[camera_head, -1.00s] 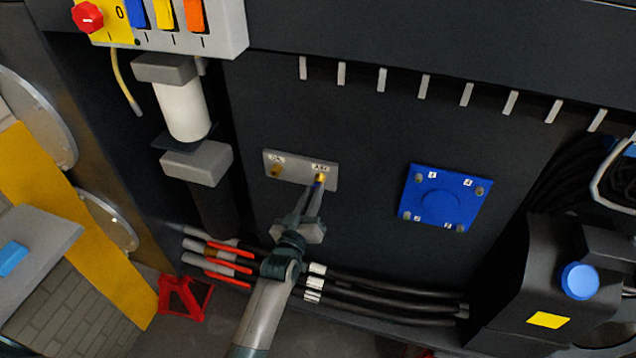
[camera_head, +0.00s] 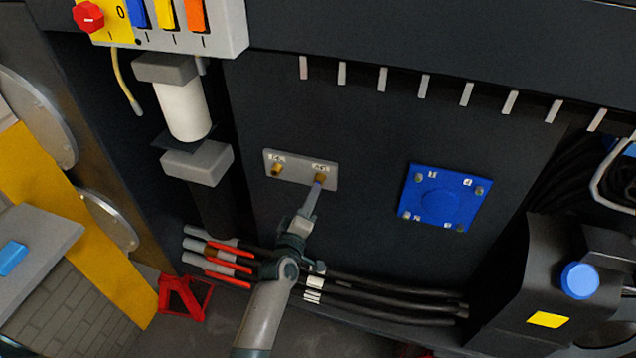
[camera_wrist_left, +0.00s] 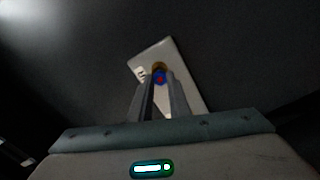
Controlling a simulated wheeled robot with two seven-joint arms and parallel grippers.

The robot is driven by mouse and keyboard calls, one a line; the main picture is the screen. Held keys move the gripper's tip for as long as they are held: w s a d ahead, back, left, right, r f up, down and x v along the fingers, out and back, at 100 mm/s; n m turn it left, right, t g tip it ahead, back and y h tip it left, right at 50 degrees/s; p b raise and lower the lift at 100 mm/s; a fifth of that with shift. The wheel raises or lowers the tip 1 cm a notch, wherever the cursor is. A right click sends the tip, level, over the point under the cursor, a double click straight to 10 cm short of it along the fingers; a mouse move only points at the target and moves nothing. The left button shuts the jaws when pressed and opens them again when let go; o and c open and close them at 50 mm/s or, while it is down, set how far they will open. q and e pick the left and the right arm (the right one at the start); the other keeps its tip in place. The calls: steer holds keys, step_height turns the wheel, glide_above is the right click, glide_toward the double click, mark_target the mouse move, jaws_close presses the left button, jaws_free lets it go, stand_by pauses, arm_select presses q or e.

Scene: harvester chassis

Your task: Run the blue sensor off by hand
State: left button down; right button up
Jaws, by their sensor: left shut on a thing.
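A light grey plate (camera_head: 298,163) on the dark chassis wall carries two brass fittings, each under a small label. The left fitting (camera_head: 277,169) is bare. My left gripper (camera_head: 318,184) reaches up to the right fitting (camera_head: 321,177), its fingers seen nearly edge-on. The sensor is mostly hidden by the fingers in the head view. I cannot tell whether it is still threaded in. My right gripper is not in view.
A blue square cover (camera_head: 440,198) is to the right of the plate. Black cables (camera_head: 390,296) and red-sleeved ends (camera_head: 228,261) run below, close to my left wrist. A white filter canister (camera_head: 184,108) is at the upper left. The wall around the plate is clear.

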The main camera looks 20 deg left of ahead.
arm_select(q)
steer(key=c, duration=2.2)
jaws_free()
jaws_close()
steer(key=shift+s, duration=0.2)
steer(key=shift+s+a+r, duration=0.1)
steer(key=shift+s, duration=2.4)
steer(key=shift+s, duration=0.1)
steer(key=shift+s+a, duration=0.1)
steer(key=shift+s, duration=2.35)
